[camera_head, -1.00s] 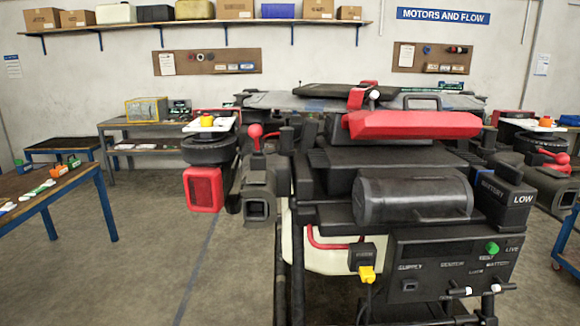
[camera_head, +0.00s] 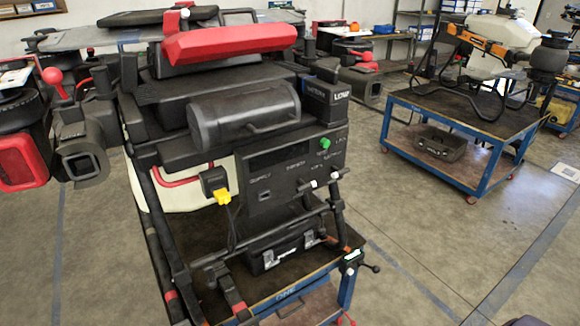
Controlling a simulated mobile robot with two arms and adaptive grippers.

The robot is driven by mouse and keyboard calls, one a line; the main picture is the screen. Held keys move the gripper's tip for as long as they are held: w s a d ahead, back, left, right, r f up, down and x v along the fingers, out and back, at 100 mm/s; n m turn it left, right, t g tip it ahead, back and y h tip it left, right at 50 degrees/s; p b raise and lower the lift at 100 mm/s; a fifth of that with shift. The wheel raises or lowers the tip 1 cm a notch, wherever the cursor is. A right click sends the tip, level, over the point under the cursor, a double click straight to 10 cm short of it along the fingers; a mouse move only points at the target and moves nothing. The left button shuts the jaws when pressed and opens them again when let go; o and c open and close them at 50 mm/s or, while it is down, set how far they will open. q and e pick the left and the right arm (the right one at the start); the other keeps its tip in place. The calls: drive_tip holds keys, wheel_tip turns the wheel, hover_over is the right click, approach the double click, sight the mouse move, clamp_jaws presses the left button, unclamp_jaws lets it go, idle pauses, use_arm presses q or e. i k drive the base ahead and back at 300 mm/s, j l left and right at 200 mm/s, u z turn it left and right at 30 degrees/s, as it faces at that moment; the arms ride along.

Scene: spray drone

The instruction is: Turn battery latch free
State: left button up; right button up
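The spray drone (camera_head: 160,105) stands on a blue-framed cart (camera_head: 300,285) at left and centre. A black box marked LOW (camera_head: 327,100) sits at the right end of a dark cylinder with a handle (camera_head: 245,112). A long red bar (camera_head: 230,43) lies across the top of the drone. Below is a panel (camera_head: 290,170) with a green knob (camera_head: 325,143), white-tipped toggles (camera_head: 322,180) and a yellow plug (camera_head: 222,196). I cannot tell which part is the battery latch. Neither of my grippers is in view.
A second blue cart (camera_head: 465,125) at the right carries another drone with a white tank (camera_head: 500,45); a black case (camera_head: 440,143) sits on its lower shelf. Open concrete floor (camera_head: 430,235) lies between the carts. Shelves stand at the back.

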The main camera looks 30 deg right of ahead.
sight(338, 172)
drive_tip(key=z, duration=1.3)
